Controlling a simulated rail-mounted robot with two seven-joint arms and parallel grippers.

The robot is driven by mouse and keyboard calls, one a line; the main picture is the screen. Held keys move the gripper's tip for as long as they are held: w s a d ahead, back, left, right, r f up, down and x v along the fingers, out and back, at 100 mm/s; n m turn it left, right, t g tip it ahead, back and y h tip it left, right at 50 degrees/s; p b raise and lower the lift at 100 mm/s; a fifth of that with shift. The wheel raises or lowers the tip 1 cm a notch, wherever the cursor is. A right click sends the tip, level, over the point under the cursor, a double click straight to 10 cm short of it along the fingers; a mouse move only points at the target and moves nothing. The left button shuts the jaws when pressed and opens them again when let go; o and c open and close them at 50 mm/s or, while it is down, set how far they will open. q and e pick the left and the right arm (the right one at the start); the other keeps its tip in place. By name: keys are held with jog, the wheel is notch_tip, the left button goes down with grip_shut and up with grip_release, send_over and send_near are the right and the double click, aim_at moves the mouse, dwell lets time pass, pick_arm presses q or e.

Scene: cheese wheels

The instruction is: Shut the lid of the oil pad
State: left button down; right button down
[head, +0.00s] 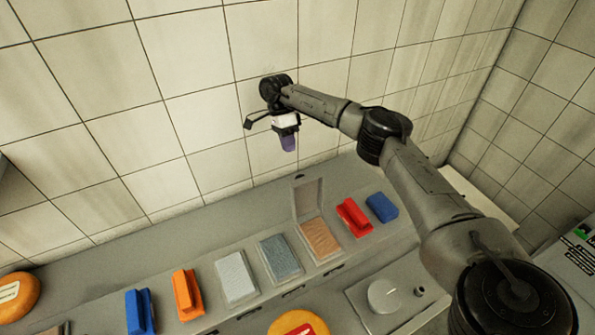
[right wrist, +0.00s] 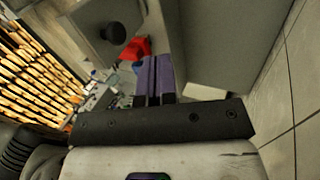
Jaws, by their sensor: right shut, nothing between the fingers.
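The oil pad appears to be the brown pad (head: 321,239) in a grey frame, in the row on the bench in the head view. Its grey lid (head: 309,197) stands up at the pad's back edge, open, with a small dark knob near its top. My right gripper (head: 289,144), with purple fingertips, is shut and empty above and behind the lid, near the tiled wall. In the right wrist view the shut fingers (right wrist: 153,80) point past the lid (right wrist: 95,14) with its black knob (right wrist: 115,33); they look apart from it. My left gripper is out of view.
A red stamp (head: 354,217) and a blue block (head: 382,207) lie right of the pad. A blue-grey pad (head: 281,258), a pale pad (head: 236,277), an orange stamp (head: 187,293) and a blue stamp (head: 140,312) lie left. The tiled wall (head: 205,125) rises close behind.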

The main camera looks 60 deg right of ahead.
aim_at(303, 193)
jog(key=s+a+f+p, duration=0.2)
jog(key=s+a+f, duration=0.2)
jog(key=s, duration=0.1)
jog(key=shift+s+f, duration=0.15)
jog(key=shift+f, duration=0.2)
dwell(0.5)
